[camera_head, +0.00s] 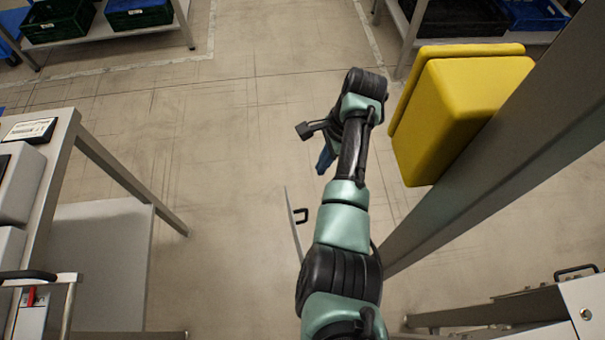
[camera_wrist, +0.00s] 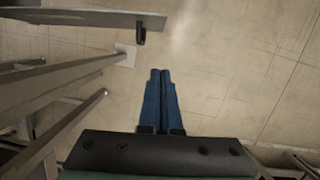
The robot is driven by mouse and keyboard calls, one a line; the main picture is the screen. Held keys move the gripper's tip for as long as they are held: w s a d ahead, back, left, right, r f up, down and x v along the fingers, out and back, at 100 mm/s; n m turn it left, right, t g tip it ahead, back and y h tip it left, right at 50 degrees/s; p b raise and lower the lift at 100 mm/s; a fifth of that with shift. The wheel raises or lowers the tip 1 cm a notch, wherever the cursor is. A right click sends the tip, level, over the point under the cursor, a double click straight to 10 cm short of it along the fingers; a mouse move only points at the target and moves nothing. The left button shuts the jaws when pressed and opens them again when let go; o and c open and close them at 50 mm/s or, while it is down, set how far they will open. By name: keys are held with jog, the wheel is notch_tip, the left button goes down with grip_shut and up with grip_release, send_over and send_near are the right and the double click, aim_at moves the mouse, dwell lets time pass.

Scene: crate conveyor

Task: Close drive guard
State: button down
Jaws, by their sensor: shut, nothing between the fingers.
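A thin grey panel (camera_head: 292,232) with a black handle (camera_head: 301,215) stands out over the floor left of my arm in the head view; it looks like the drive guard, swung open and seen nearly edge-on. In the wrist view the panel (camera_wrist: 85,17) runs along the top left, with its handle (camera_wrist: 140,33) near its right end. My gripper (camera_head: 325,165) points down beyond the handle in the head view, partly hidden by my wrist. In the wrist view its blue fingers (camera_wrist: 160,74) are together and empty, apart from the handle. The guard's hinge side is hidden behind my arm.
A yellow box-shaped block (camera_head: 455,110) sits by a grey beam (camera_head: 520,130) close right of my arm. A grey table (camera_head: 60,165) stands at left. Shelves with crates (camera_head: 140,14) are at the back. Floor (camera_head: 220,150) between is clear.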

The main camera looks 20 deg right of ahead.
jog(key=a+f, duration=0.6)
jog(key=f, duration=0.3)
jog(key=shift+w+a+f+b, duration=0.15)
jog(key=shift+w+a+b, duration=0.05)
jog(key=shift+b, duration=0.15)
